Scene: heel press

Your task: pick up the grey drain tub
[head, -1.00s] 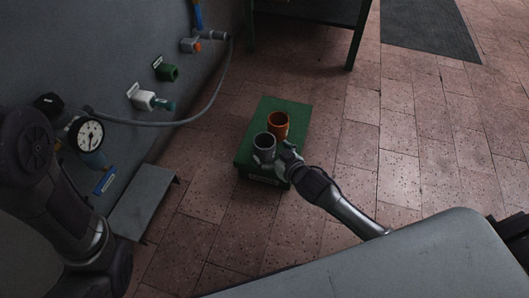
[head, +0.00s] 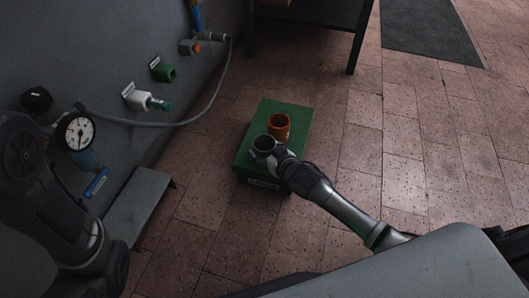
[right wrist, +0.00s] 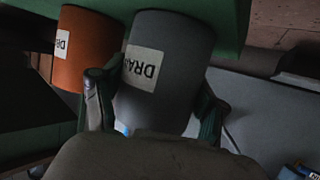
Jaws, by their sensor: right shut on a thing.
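The grey drain tub (head: 264,142) is at the near end of the green box, beside the orange tub (head: 279,126). In the right wrist view the grey tub (right wrist: 165,65) carries a white label with letters reading "DRA". My right gripper (head: 268,156) is shut on the grey tub, with one finger on each side of it in the right wrist view (right wrist: 155,110). I cannot tell whether the tub's base touches the box. My left arm shows at the left, but its gripper is not in view.
The green box (head: 298,168) stands on the tiled floor. A wall at the left holds a gauge (head: 79,132), a hose and several fittings. A low grey step (head: 138,208) stands by the wall. A dark table (head: 320,12) is at the back.

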